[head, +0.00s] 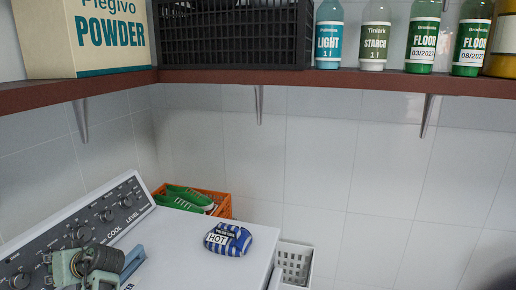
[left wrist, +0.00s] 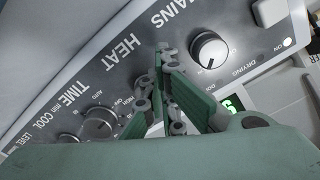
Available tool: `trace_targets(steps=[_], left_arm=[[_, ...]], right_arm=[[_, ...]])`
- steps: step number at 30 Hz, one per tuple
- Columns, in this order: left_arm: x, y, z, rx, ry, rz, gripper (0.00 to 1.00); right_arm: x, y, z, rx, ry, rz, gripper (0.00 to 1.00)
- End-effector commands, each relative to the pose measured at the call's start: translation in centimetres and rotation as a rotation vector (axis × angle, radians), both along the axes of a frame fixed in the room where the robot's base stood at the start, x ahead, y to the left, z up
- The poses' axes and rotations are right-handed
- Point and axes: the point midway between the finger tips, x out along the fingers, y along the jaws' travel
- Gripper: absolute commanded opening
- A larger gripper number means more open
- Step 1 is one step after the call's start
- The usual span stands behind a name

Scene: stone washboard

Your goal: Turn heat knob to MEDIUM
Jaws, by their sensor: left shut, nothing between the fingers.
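The grey control panel (head: 75,238) of a white appliance slopes along the lower left in the head view, with several dark round knobs. In the left wrist view its lettering reads HEAT (left wrist: 124,50), TIME, COOL and LEVEL. My left gripper (head: 72,265) is at the panel's near end in the head view. In the left wrist view the gripper (left wrist: 165,60) is shut and empty, its tips over the panel beside the HEAT lettering. The heat knob cannot be made out; the fingers cover that area. A knob (left wrist: 98,122) near TIME shows left of the fingers. My right gripper is not in view.
A brown shelf (head: 215,76) with bottles runs above.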

Motion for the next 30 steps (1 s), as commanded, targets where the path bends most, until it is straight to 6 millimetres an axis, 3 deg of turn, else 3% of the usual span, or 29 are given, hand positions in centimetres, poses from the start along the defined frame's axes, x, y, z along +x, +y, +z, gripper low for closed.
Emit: trace_targets(steps=[13, 25, 30], left_arm=[[-1.2, -4.7, 2.1, -0.006, 0.003, -0.005, 0.00], [-1.3, -5.3, 2.2, -0.005, 0.003, -0.007, 0.00], [-1.1, -5.6, 2.2, 0.019, 0.091, -0.050, 0.00]], right_arm=[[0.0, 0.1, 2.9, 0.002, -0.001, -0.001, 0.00], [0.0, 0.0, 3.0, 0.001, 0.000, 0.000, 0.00], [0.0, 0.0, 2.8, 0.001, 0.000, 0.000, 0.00]])
